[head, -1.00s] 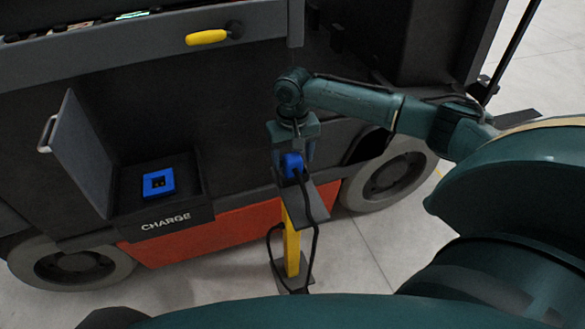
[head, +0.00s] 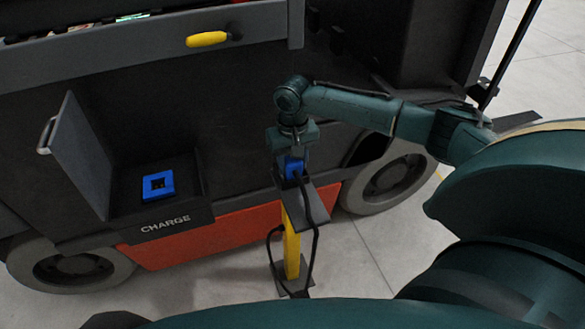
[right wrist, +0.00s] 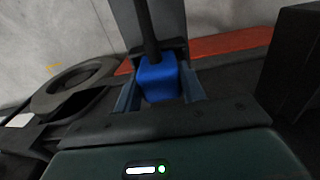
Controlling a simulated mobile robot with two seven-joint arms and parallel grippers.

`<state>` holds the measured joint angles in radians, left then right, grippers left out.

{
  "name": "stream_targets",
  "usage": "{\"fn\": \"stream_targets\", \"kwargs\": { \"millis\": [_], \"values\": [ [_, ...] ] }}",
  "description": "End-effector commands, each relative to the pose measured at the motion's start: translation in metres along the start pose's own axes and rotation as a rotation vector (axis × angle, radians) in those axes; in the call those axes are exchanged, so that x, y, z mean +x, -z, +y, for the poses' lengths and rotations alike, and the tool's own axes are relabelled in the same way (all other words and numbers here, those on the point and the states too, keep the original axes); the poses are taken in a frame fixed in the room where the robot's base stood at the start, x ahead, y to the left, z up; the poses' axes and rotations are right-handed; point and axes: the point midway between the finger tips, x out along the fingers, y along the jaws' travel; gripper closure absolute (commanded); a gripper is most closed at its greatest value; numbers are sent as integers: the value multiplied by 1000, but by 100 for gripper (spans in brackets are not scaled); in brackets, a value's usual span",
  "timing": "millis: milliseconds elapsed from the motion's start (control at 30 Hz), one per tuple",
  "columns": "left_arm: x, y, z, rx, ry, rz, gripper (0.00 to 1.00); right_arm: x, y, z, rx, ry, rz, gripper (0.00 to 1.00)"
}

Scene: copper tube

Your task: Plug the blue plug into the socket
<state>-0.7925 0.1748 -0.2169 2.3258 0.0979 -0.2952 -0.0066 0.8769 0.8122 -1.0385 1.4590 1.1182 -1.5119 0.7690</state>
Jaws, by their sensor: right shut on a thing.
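The blue plug (head: 294,167) stands at the top of a yellow post with a dark holder, its black cable hanging down beside the post. My right gripper (head: 292,160) is above the holder, its fingers shut on the plug. In the right wrist view the plug (right wrist: 157,78) sits between the two fingers (right wrist: 160,92), with the black cable rising from it. The blue socket (head: 158,186) lies in the open bay marked CHARGE, left of the post. My left gripper is not in view.
The bay's grey door (head: 82,155) stands open on the left. The yellow post (head: 291,250) stands in front of the dark vehicle, with a wheel (head: 385,178) behind to the right. A yellow handle (head: 206,39) sits higher on the vehicle.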

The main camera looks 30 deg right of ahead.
Motion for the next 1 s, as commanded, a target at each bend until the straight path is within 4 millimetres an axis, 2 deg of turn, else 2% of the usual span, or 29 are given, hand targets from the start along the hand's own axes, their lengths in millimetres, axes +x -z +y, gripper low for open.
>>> {"fn": "stream_targets", "kwargs": {
  "millis": [333, 467, 700, 833, 1000],
  "values": [
    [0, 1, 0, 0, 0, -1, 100, -7, 1, 0, 0, 1, 2, 80],
    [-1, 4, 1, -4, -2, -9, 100, -28, 1, 0, 0, 2, 5, 80],
    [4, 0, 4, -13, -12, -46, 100, -76, 1, 0, 1, 3, 5, 80],
    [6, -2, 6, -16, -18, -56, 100, -93, 1, 0, 1, 2, 3, 80],
    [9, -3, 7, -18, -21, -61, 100, -101, 1, 0, 1, 1, 2, 80]
  ]
}}
